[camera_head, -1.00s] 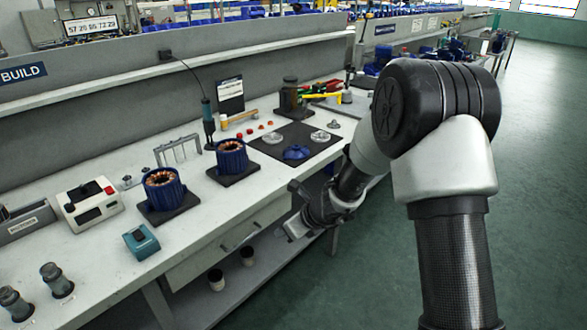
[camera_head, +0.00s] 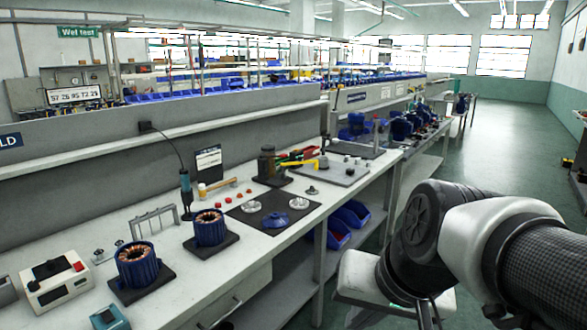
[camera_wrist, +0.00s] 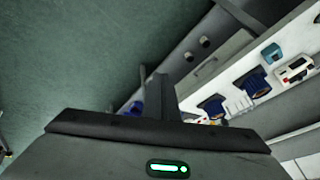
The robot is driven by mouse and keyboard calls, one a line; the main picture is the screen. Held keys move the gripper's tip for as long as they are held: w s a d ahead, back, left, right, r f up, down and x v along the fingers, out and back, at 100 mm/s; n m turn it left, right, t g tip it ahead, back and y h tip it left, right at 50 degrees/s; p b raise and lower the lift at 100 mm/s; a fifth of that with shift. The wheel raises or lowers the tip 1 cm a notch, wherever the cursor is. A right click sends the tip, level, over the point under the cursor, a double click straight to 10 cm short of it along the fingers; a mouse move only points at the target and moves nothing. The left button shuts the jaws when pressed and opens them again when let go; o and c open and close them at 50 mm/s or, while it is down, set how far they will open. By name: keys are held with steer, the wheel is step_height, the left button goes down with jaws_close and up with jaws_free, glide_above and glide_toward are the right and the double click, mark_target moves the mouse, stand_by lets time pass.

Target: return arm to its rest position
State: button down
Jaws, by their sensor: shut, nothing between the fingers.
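My arm is folded at the lower right of the head view, over the floor and clear of the bench's front edge. My gripper (camera_wrist: 160,92) shows in the wrist view as dark fingers close together, with nothing held between them. In the head view the gripper end is low in the picture and mostly hidden by my arm. The workbench (camera_head: 78,237) is to the left of the arm, with a visible gap between them.
Two blue motor housings (camera_head: 137,264) (camera_head: 209,226) stand on dark pads on the bench. A black mat (camera_head: 250,219) holds metal discs and a blue cover. Blue bins (camera_head: 351,213) sit on the lower shelf. The green floor (camera_head: 492,158) is open beyond the arm.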

steer(key=s+d+r+n+h+p, duration=0.2)
steer(key=s+d+r, duration=0.1)
steer(key=s+d, duration=0.15)
step_height(320, 180, up, 17)
steer(key=p, duration=1.7)
steer(key=shift+w+f+t, duration=0.15)
steer(key=shift+w+t, duration=0.15)
steer(key=shift+w, duration=0.1)
